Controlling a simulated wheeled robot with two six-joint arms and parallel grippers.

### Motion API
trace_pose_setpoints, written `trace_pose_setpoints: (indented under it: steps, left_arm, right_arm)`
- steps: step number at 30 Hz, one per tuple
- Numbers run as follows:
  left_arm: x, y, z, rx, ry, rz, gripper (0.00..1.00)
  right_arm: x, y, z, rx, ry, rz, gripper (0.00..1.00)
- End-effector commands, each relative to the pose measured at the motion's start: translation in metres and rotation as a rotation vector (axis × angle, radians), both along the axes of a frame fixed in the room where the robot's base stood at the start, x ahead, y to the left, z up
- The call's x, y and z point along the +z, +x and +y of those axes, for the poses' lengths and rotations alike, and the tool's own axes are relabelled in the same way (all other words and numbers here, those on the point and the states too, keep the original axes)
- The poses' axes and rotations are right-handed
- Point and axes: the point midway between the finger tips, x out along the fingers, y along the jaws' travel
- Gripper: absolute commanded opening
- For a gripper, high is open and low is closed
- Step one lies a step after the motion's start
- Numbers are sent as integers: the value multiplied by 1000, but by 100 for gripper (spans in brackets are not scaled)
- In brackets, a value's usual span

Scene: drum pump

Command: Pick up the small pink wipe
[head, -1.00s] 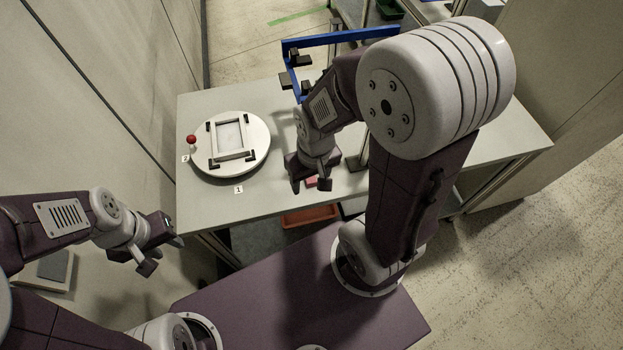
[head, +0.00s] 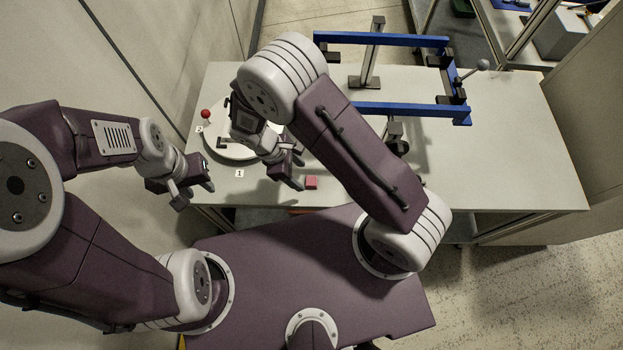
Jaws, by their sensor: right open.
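The small pink wipe (head: 311,183) lies on the grey table near its front edge, in the head view. My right gripper (head: 299,172) is open and empty just left of the wipe, its fingers apart; I cannot tell its exact height above the table. My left gripper (head: 195,194) looks open and empty, off the table's left front corner, well to the left of the wipe.
A round white turntable (head: 228,148), partly hidden by my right arm, stands left on the table (head: 500,150) with a red knob (head: 205,113) beside it. A blue frame (head: 385,40) with posts stands behind. The table's right side is clear.

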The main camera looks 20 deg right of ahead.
Motion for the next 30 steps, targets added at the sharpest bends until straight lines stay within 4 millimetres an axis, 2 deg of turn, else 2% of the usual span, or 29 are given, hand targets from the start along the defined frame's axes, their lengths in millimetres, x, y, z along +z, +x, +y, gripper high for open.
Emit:
trace_pose_setpoints:
  steps: [5,12,20,26,27,30]
  left_arm:
    - [4,0,0,-1,0,0,36]
    - [13,0,0,0,0,0,36]
    - [12,0,0,0,0,0,36]
    - [12,0,0,0,0,0,36]
    - [12,0,0,0,0,0,36]
    - [12,0,0,0,0,0,36]
  right_arm:
    - [-8,0,-5,-3,-2,2,60]
    - [-45,-1,-19,-4,0,1,60]
    - [-50,-1,-21,-3,2,-2,60]
    - [-50,-2,-21,-3,2,-2,4]
    - [-50,-2,-21,-3,2,-2,0]
    - [-50,-2,-21,-3,2,-2,0]
